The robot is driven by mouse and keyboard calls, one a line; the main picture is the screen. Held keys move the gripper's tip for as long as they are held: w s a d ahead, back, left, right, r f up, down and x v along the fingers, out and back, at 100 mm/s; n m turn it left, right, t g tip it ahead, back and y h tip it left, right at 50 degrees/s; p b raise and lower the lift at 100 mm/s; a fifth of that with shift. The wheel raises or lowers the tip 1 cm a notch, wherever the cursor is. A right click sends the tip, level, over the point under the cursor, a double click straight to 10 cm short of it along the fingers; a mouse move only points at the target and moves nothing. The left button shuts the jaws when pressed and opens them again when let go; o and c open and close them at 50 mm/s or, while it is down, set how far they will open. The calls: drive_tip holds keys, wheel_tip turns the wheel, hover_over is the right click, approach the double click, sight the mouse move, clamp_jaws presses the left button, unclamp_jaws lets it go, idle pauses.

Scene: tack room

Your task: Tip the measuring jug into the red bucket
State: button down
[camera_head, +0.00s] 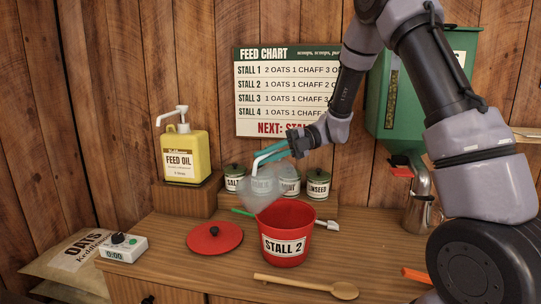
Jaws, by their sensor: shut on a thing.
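The measuring jug (257,193) is clear and has a pale handle. It is held tilted in the air above the left part of the red bucket's rim. The red bucket (287,247), labelled STALL 2, stands upright and open on the bench. My gripper (262,160) has teal fingers and is shut on the jug's handle at the top. I cannot tell whether anything is in the jug or pouring from it. The bucket's floor is hidden by its front wall.
A red lid (214,238) lies left of the bucket and a wooden spoon (310,286) in front. Labelled jars (317,184) stand behind. A yellow feed oil bottle (184,155) is on a block, a timer (122,246) at left. A metal jug (418,214) is under the green dispenser (405,110).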

sight(245, 182)
drive_tip(key=s+a+t+h, duration=0.1)
drive_tip(key=s+a+f+n+t+h, duration=0.1)
drive_tip(key=s+a+h, duration=0.1)
drive_tip(key=s+a+t+h, duration=0.1)
drive_tip(key=h, duration=0.1)
drive_tip(key=shift+s+a+f+n+t, duration=0.2)
drive_tip(key=shift+s+f+n+t, duration=0.1)
drive_tip(key=shift+f+n, duration=0.1)
drive_tip(key=f+t+h, duration=0.1)
drive_tip(key=f+n+t+h, duration=0.1)
drive_tip(key=h, duration=0.1)
drive_tip(key=s+a+f+t+h, duration=0.1)
drive_tip(key=f+t, duration=0.1)
drive_tip(key=shift+h, duration=0.4)
drive_tip(key=shift+s+f+n+t+h, duration=0.1)
drive_tip(key=shift+f+n+t+h, duration=0.2)
drive_tip(key=shift+f+t+h, duration=0.4)
drive_tip(key=shift+t, duration=0.3)
